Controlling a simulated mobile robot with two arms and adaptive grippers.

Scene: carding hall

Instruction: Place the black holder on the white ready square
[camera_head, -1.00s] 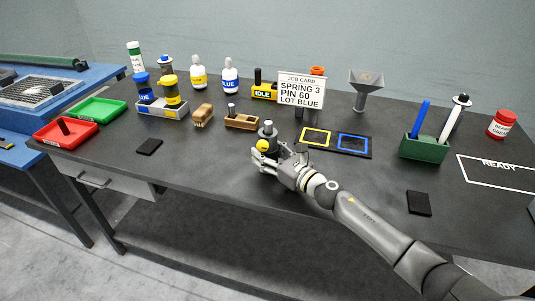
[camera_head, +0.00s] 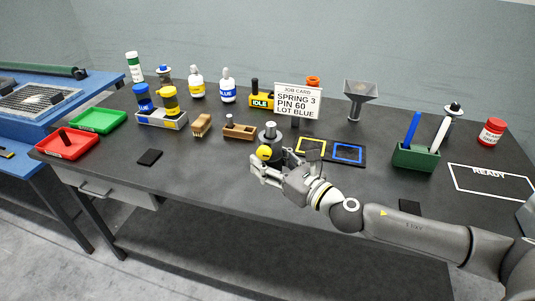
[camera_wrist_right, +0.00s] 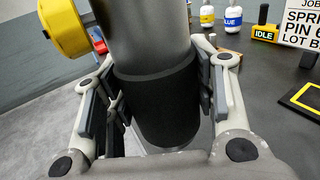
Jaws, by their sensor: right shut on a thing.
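The black holder (camera_head: 270,143) is a dark upright cylinder with a silver top and a round yellow knob on its side. My right gripper (camera_head: 265,170) is shut around its body, over the front middle of the table. In the right wrist view the holder (camera_wrist_right: 155,95) stands between the fingers of the right gripper (camera_wrist_right: 158,100), its black sleeve between the pads and the yellow knob at upper left. Its bottom is hidden in the head view. The white ready square (camera_head: 452,176) is an outline at the table's right end, empty inside. My left gripper is not in view.
A green bin (camera_head: 415,158) with a blue and a white stick stands between the holder and the square. A job card (camera_head: 298,101) stands behind the holder, near yellow and blue frames (camera_head: 350,152). A red jar (camera_head: 491,132) is behind the square. The front left table is mostly clear.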

